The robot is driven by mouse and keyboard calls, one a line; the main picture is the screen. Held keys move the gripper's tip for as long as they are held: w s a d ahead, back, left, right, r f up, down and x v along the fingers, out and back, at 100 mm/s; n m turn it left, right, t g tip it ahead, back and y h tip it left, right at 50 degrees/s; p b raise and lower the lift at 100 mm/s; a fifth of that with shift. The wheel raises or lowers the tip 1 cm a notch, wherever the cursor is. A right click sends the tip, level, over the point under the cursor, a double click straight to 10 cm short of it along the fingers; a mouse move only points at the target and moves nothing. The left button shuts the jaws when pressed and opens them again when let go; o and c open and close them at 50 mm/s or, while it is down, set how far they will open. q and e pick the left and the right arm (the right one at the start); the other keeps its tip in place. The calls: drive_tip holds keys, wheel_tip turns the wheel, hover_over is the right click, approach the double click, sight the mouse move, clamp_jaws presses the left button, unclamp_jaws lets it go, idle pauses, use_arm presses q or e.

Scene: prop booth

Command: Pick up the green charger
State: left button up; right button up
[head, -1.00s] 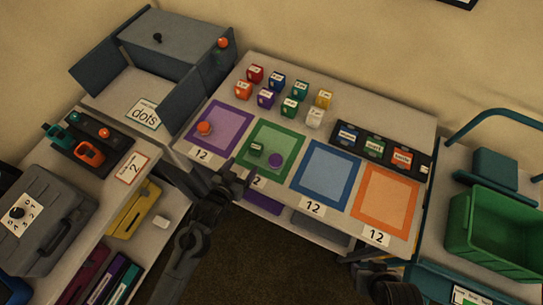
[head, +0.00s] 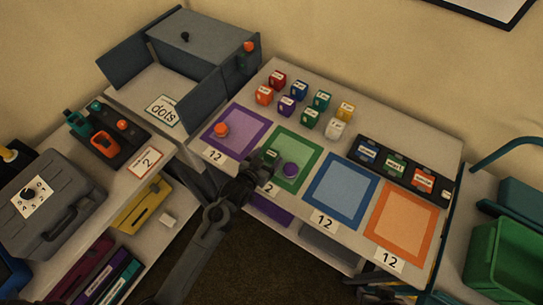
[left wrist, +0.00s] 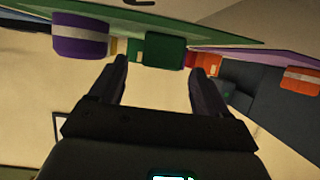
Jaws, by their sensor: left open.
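A small dark green block (head: 271,155), which looks like the green charger, lies on the green mat (head: 308,152). My left gripper (head: 261,170) is low over the front of that mat, just in front of the block, and partly covers it in the head view. In the left wrist view the green block (left wrist: 158,47) shows beyond and between my open fingertips (left wrist: 155,68). Nothing is held, and contact cannot be told. My right gripper does not show.
A purple puck (head: 290,170) sits right of the block on the same mat. An orange puck (head: 221,130) is on the purple mat. Several small coloured boxes (head: 311,117) stand behind. The blue mat (head: 340,190) is clear. A grey open-doored cabinet (head: 200,50) stands at left.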

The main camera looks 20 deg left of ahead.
use_arm(q)
drive_tip(key=shift+x, duration=0.9)
drive_tip(key=c, duration=1.1)
drive_tip(key=shift+r, duration=0.15)
